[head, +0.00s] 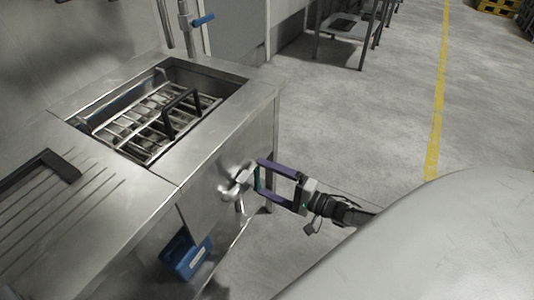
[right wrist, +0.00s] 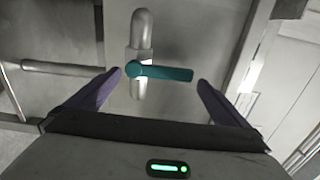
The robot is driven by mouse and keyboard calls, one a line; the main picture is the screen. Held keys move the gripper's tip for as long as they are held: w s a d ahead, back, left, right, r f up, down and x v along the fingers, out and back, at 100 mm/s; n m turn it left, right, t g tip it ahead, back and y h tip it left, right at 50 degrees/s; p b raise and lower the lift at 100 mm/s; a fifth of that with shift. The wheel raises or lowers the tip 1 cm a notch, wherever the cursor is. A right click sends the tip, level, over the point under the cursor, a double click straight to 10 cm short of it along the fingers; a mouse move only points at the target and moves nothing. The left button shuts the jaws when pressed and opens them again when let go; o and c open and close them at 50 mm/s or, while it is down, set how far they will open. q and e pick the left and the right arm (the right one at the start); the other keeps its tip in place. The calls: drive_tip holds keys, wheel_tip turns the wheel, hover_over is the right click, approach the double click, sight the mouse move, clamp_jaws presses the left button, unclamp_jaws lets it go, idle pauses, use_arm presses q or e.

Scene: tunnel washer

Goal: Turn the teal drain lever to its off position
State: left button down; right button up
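The teal drain lever (right wrist: 165,73) lies crosswise to its metal valve pipe (right wrist: 141,35) in the right wrist view, its free end pointing right. In the head view the lever (head: 257,179) shows as a small teal piece by the valve on the steel sink unit's front. My right gripper (head: 261,180) is open, its purple fingers at either side of the lever. In the right wrist view the open right gripper (right wrist: 159,79) has a finger near each lever end, with gaps visible. Whether the fingertips reach past the lever is unclear. My left gripper is not in view.
The steel sink (head: 150,158) holds a wire rack with a black handle. A blue-handled tap (head: 202,20) stands behind. A metal table (head: 345,28) stands farther back; the floor to the right is open.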

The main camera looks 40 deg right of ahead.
drive_tip(key=v, duration=1)
drive_tip(key=shift+p, duration=0.35)
drive_tip(key=shift+s, duration=0.1)
